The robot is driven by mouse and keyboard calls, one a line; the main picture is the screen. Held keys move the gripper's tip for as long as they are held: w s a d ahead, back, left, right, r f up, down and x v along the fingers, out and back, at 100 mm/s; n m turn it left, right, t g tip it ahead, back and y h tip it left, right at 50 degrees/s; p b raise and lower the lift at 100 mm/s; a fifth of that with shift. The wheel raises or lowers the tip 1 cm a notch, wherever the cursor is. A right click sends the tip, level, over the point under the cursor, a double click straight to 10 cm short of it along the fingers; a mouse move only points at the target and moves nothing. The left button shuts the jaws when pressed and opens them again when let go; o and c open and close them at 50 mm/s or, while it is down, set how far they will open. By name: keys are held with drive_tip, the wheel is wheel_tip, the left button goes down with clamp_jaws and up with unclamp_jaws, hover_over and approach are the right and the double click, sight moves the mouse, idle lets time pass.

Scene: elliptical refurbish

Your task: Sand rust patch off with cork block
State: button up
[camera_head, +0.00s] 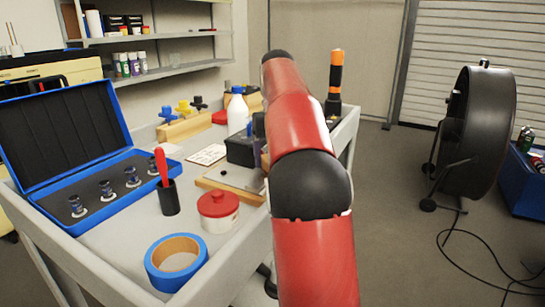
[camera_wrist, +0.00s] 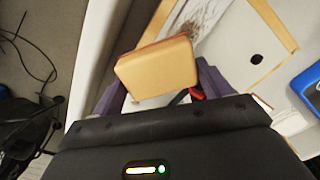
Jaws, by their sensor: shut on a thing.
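In the wrist view a tan cork block (camera_wrist: 158,70) is held between the purple-grey fingers of my gripper (camera_wrist: 160,82), which is shut on it. Beyond the block lies a pale metal plate (camera_wrist: 232,50) with a wooden edge and a round dark spot. A streaky grey-brown area (camera_wrist: 203,14) shows near the top, partly behind the block; I cannot tell for sure that it is the rust patch. In the head view the plate (camera_head: 237,177) lies on a wooden board on the cart, partly covered by my red arm, which mostly hides my gripper.
The grey cart (camera_head: 115,247) also carries an open blue case (camera_head: 52,188), a red-lidded pot (camera_head: 218,210), a blue tape roll (camera_head: 177,262), a black cup (camera_head: 168,197) with a red-handled tool, a white bottle (camera_head: 238,113) and an orange-black torch (camera_head: 335,80). A large fan (camera_head: 478,130) stands right.

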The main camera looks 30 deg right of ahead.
sight(256, 183)
drive_tip(key=shift+w+d, duration=0.45)
drive_tip(key=shift+d, duration=0.05)
drive_tip(key=shift+f, duration=0.1)
drive_tip(key=shift+s+a+f+b, duration=0.2)
drive_tip(key=shift+s+a+b, duration=0.3)
drive_tip(key=shift+a, duration=0.2)
drive_tip(key=shift+s+a+b, duration=0.3)
drive_tip(key=shift+s+a, duration=0.2)
drive_tip(key=shift+a, duration=0.35)
drive_tip(key=shift+s+a+b, duration=0.3)
drive_tip(key=shift+s+a, duration=0.2)
drive_tip(key=shift+a, duration=0.3)
drive_tip(key=shift+s+a+r+b, duration=0.15)
drive_tip(key=shift+s+a, duration=0.35)
drive_tip(key=shift+a, duration=0.25)
drive_tip(key=shift+s+a+b, duration=0.15)
drive_tip(key=shift+s+a, duration=0.3)
drive_tip(key=shift+a, duration=0.25)
drive_tip(key=shift+s+a+r+b, duration=0.15)
drive_tip(key=shift+s+a, duration=0.35)
drive_tip(key=shift+a, duration=0.25)
